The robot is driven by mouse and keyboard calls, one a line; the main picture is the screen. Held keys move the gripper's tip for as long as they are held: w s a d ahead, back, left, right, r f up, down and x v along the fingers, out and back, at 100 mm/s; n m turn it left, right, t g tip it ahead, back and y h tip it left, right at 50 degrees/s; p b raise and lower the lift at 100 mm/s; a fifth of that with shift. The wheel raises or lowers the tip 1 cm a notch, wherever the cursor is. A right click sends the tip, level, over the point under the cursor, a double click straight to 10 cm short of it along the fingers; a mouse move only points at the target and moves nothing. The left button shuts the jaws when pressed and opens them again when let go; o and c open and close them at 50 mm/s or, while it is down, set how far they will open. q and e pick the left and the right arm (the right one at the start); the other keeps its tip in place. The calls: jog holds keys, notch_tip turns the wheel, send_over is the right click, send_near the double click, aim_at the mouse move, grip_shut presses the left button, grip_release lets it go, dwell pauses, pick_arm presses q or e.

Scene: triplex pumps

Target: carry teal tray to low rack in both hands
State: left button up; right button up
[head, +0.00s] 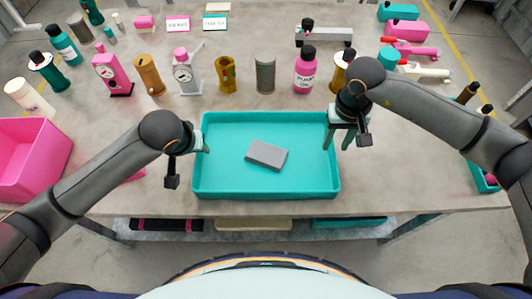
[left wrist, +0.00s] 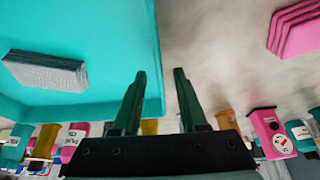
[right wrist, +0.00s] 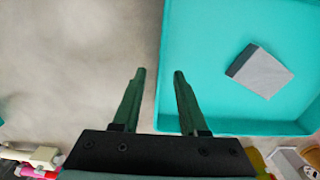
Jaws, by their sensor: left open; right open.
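The teal tray (head: 222,190) lies flat on the grey table near its front edge, with a grey block (head: 267,154) inside. My left gripper (head: 203,143) is open at the tray's left wall. In the left wrist view, the tray wall (left wrist: 152,30) lines up between its open fingers (left wrist: 159,72). My right gripper (head: 337,142) is open at the tray's right wall. In the right wrist view, the wall (right wrist: 166,35) lines up between its open fingers (right wrist: 159,72). Whether any finger touches the wall is unclear. A low shelf (head: 205,235) under the table may be the low rack.
Several bottles, gauges and pump parts stand behind the tray, including a pink bottle (head: 305,74) and a pink gauge (head: 111,72). A pink bin (head: 28,165) is at the left. The low shelf holds dark, beige and teal flat items, the teal one (head: 349,221) at right.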

pick_arm(q)
jog(key=shift+x, duration=1.4)
pick_arm(e)
jog(key=shift+f, duration=1.4)
pick_arm(q)
grip_shut()
pick_arm(e)
grip_shut()
jog(key=shift+r, duration=0.1)
